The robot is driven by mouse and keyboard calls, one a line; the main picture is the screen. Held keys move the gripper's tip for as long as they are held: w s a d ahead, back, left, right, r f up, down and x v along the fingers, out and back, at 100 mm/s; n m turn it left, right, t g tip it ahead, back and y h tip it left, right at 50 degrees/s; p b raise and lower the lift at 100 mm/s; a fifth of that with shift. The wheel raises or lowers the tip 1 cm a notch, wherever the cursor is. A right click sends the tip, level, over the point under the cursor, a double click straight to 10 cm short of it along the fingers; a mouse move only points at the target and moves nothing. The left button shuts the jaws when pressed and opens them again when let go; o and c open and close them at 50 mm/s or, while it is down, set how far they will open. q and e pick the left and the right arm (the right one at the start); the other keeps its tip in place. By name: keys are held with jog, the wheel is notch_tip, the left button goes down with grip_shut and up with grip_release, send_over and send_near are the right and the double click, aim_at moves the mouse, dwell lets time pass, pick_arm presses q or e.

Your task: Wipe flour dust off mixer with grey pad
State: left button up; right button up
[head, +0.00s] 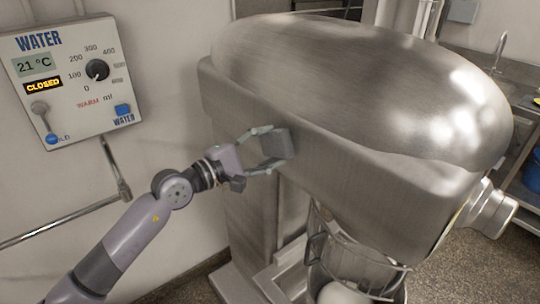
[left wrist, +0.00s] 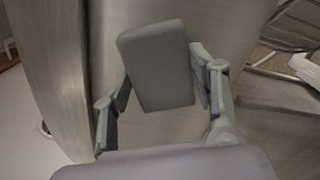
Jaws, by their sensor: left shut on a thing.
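The mixer (head: 350,130) is a large brushed-metal machine with a rounded top, filling the middle and right of the head view. My left gripper (head: 268,150) is shut on the grey pad (head: 277,143), a dark block, at the mixer's left side. In the left wrist view the pad (left wrist: 157,68) sits between the two fingers in front of the mixer's metal surface (left wrist: 150,130). I cannot tell whether the pad touches the metal. Pale, cloudy patches show on the rounded top; I cannot tell flour from reflections. My right gripper is not in view.
A water control panel (head: 68,78) hangs on the wall at left, with a metal rail (head: 60,222) below it. A wire guard (head: 345,262) and a bowl (head: 343,294) are under the mixer head. A counter with a sink tap (head: 500,45) is at far right.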

pick_arm(q)
jog(key=b+v, duration=0.1)
jog(key=v, duration=0.5)
jog(key=shift+b, duration=0.35)
jog(key=shift+a, duration=0.1)
jog(key=b+v, duration=0.1)
jog(key=v, duration=0.2)
dwell(0.6)
